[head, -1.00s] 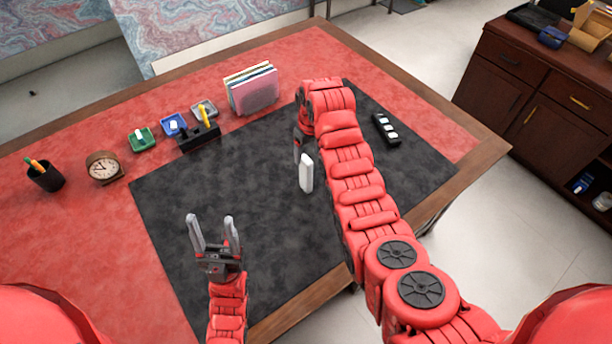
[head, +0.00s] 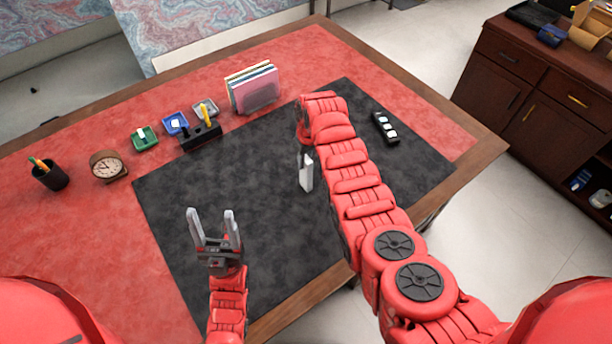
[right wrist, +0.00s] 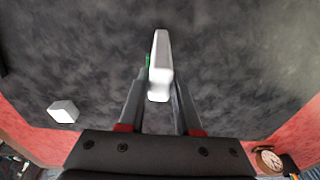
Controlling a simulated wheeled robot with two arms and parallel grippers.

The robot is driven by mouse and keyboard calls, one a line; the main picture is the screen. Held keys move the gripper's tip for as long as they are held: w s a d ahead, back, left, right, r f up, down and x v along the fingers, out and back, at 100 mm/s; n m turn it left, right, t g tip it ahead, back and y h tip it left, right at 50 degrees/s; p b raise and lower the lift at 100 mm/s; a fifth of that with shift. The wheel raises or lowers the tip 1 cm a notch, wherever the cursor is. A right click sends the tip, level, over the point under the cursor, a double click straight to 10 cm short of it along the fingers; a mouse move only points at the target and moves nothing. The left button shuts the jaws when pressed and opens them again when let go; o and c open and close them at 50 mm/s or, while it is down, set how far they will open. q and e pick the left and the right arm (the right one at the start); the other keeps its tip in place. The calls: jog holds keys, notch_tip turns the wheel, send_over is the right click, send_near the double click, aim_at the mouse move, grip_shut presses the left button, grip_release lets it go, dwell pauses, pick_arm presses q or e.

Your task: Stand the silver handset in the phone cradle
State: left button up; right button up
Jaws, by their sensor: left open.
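The silver handset (head: 306,175) is a slim pale bar near the middle of the black mat. My right gripper (head: 304,157) is at its upper end, partly hidden by my arm. In the right wrist view the handset (right wrist: 160,60) lies between both fingers, which appear shut on it. I cannot tell whether it touches the mat. A black holder (head: 201,137) with a yellow piece upright in it stands at the mat's back left edge and looks like the phone cradle. My left gripper (head: 215,222) is open and empty above the mat's front left part.
The wrist view shows a pale block (right wrist: 63,111). Mid-left mat is clear.

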grip_shut()
dwell(0.9)
